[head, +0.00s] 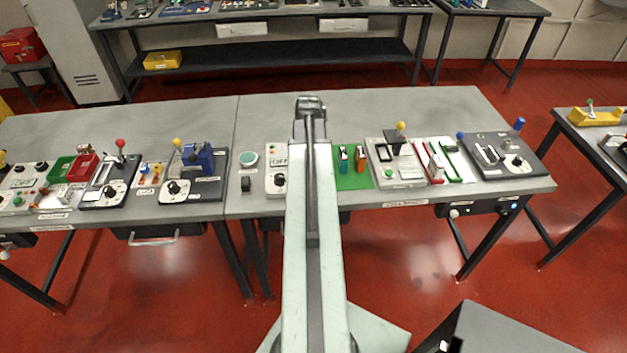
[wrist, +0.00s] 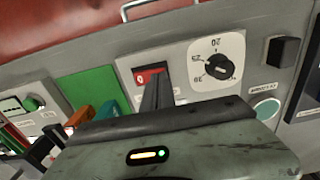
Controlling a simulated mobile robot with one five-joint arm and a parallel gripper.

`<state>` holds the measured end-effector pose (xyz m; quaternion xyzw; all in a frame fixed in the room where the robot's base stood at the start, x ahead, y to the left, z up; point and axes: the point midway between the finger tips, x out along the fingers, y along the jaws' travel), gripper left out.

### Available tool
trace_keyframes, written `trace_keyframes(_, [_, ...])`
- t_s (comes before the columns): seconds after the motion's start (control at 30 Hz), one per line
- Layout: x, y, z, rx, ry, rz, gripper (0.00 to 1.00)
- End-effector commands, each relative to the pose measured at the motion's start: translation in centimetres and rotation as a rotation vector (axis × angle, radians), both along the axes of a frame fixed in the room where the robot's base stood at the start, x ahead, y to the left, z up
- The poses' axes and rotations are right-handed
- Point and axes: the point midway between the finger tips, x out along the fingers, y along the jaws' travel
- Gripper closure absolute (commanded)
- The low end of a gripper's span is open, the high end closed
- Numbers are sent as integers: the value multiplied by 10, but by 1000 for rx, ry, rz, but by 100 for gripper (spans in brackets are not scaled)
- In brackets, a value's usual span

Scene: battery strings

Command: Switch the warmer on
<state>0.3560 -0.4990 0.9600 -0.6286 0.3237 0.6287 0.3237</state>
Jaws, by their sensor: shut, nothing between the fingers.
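The warmer appears to be a pale box (head: 271,188) on the middle bench, partly hidden by my arm in the head view. It shows an OFF display (head: 279,161) and a black dial (head: 280,179). In the wrist view its pale panel (wrist: 186,52) carries the dial (wrist: 217,67), with numbers around it, and a red rocker switch (wrist: 143,78) marked 0. My gripper (wrist: 154,88) is shut and empty, its dark fingertips overlapping the right part of the red switch. I cannot tell whether they touch it. The head view does not show the fingertips clearly.
A green round button (head: 248,159) and a black block (head: 246,184) stand left of the box. To its right are a green mat (head: 352,181) with small coloured blocks and a device with a yellow-knobbed lever (head: 401,127).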

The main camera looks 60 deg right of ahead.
Motion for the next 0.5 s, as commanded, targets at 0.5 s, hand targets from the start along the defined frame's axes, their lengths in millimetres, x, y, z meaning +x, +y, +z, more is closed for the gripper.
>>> trace_keyframes(0.5, [0, 0, -9, 0, 0, 0, 100])
